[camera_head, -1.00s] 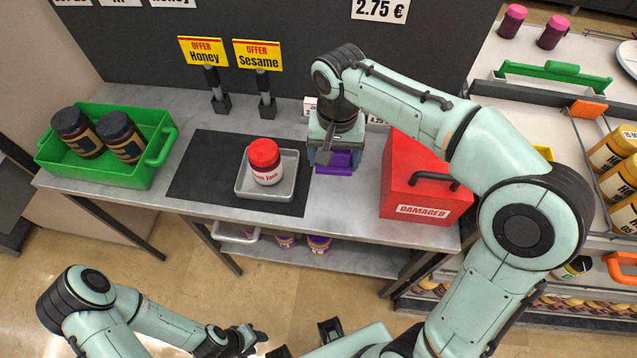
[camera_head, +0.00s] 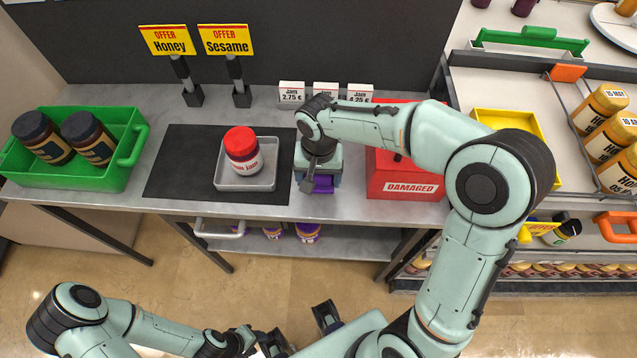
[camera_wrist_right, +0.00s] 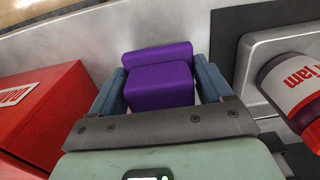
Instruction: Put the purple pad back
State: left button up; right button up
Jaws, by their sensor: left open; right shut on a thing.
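The purple pad (camera_head: 323,184) is between the fingers of my right gripper (camera_head: 318,182), over the grey table just right of the black mat. In the right wrist view the purple pad (camera_wrist_right: 160,80) fills the space between both fingers of the right gripper (camera_wrist_right: 161,76). It looks like a block with a second raised part behind it. Most of the pad is hidden by the gripper in the head view. I cannot tell whether it touches the table. My left gripper (camera_head: 262,341) is open and empty, low in front of the table.
A grey tray (camera_head: 262,184) with a red-lidded jam jar (camera_head: 242,150) sits left of the right gripper. A red DAMAGED box (camera_head: 410,188) stands close on its right. Price cards (camera_head: 326,93) stand behind. A green crate (camera_head: 105,178) with jars is at the far left.

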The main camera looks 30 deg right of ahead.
aim_at(319, 185)
jog(key=shift+f, duration=1.75)
jog(key=shift+f, duration=0.1)
jog(key=o, duration=0.9)
jog(key=shift+b, duration=0.3)
jog(key=shift+o, duration=0.2)
jog(key=shift+r, duration=0.45)
notch_tip(319, 185, up, 11)
jog(key=shift+r+p, duration=0.1)
jog(key=shift+p, duration=0.8)
jog(key=shift+r, duration=0.1)
